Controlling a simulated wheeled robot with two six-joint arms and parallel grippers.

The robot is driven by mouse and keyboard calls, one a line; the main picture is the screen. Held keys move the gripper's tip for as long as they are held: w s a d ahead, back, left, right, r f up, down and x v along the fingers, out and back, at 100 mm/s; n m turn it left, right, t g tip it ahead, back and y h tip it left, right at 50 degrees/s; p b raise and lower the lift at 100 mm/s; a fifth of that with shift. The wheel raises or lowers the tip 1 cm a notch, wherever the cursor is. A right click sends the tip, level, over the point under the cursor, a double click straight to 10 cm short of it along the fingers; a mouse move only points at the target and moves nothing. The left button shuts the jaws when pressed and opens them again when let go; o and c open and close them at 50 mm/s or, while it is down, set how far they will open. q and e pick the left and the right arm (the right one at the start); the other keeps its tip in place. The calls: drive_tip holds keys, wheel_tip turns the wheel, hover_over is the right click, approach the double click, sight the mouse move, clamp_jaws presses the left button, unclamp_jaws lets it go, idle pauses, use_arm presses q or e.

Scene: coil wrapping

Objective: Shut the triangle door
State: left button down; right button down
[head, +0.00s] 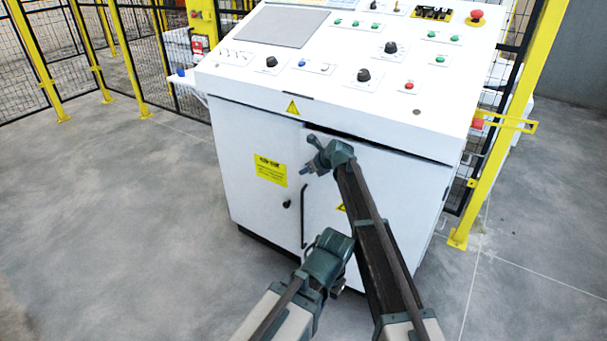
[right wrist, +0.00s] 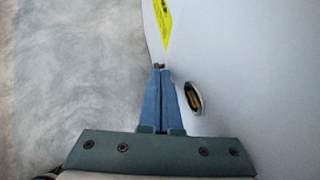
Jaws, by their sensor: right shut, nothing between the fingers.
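The triangle door (head: 372,180) is the white right-hand door of the cabinet, with a yellow triangle (head: 341,207) partly behind my right arm. A dark gap along its top edge shows it a little open. A black upright handle (head: 304,216) is near its left edge. My right gripper (head: 306,170) is shut and empty, near the upper left of this door. In the right wrist view its blue fingers (right wrist: 160,68) point along a white panel edge, below a yellow sign (right wrist: 163,22). I cannot tell whether they touch. My left arm shows at bottom centre; its fingers are hidden.
The left door (head: 250,150) looks shut and bears a yellow label (head: 271,170) and a black knob (head: 287,204). A sloped control panel (head: 345,45) with knobs tops the cabinet. A yellow post (head: 505,120) stands close at right. Grey floor (head: 110,220) is clear at left.

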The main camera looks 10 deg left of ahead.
drive_tip(key=shift+m+t+h, duration=0.3)
drive_tip(key=shift+m, duration=0.3)
drive_tip(key=w, duration=0.2)
drive_tip(key=w+d, duration=0.1)
drive_tip(key=w, duration=0.1)
drive_tip(key=shift+w+d+r, duration=0.1)
drive_tip(key=shift+w, duration=0.1)
drive_tip(key=shift+w, duration=0.15)
drive_tip(key=shift+d, duration=0.1)
